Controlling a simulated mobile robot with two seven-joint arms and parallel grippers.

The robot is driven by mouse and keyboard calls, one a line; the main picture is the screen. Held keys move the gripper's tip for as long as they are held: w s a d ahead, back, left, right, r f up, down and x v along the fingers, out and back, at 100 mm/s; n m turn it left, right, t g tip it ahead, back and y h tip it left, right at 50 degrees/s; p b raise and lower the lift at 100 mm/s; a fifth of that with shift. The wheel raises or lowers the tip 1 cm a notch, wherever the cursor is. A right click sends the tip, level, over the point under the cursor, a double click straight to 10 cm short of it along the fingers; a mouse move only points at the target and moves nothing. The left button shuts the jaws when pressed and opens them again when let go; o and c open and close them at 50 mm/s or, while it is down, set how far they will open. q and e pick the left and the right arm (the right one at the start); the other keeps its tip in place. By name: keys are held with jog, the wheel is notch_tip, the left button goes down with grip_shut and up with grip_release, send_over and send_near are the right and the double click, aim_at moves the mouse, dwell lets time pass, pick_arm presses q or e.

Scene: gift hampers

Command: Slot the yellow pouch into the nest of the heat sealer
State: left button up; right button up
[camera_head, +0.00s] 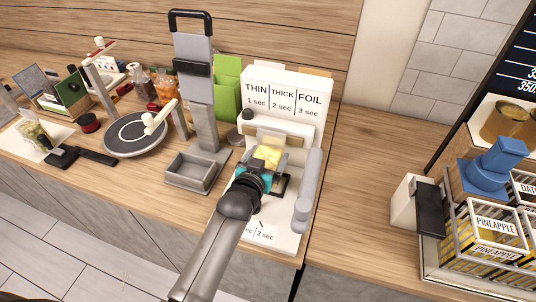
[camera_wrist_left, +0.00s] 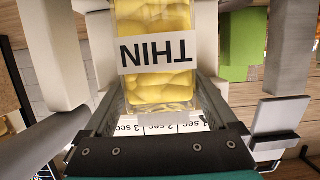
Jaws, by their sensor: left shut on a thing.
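The yellow pouch (camera_head: 268,154) is at the heat sealer (camera_head: 284,80), in front of its pale upper bar. In the left wrist view the pouch (camera_wrist_left: 155,85) is clear-skinned with a white label reading THIN, upside down there. My left gripper (camera_head: 257,172) reaches over the sealer's base and is shut on the pouch; its fingers stand on either side of it in the wrist view. A dark piece, perhaps the nest (camera_head: 281,186), shows partly behind the gripper. I cannot tell whether the pouch is seated in it. My right gripper is in neither view.
The sealer's grey lever (camera_head: 307,190) stands close right of the gripper. A grey tray (camera_head: 193,173) with a tall press stands left, beside a round plate (camera_head: 139,134). A rack of PINEAPPLE packs (camera_head: 495,232) is at the right. The counter between sealer and rack is clear.

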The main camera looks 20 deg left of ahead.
pick_arm(q)
jog(key=shift+f, duration=0.55)
dwell(1.4)
dwell(0.6)
jog(key=shift+f, duration=0.25)
dwell(1.0)
jog(key=o, duration=1.2)
jog(key=shift+c, duration=0.2)
jog(key=shift+o, duration=0.3)
jog(key=shift+f, duration=0.15)
jog(key=p+v, duration=0.1)
jog(key=v, duration=1.4)
jog(key=shift+s, duration=0.1)
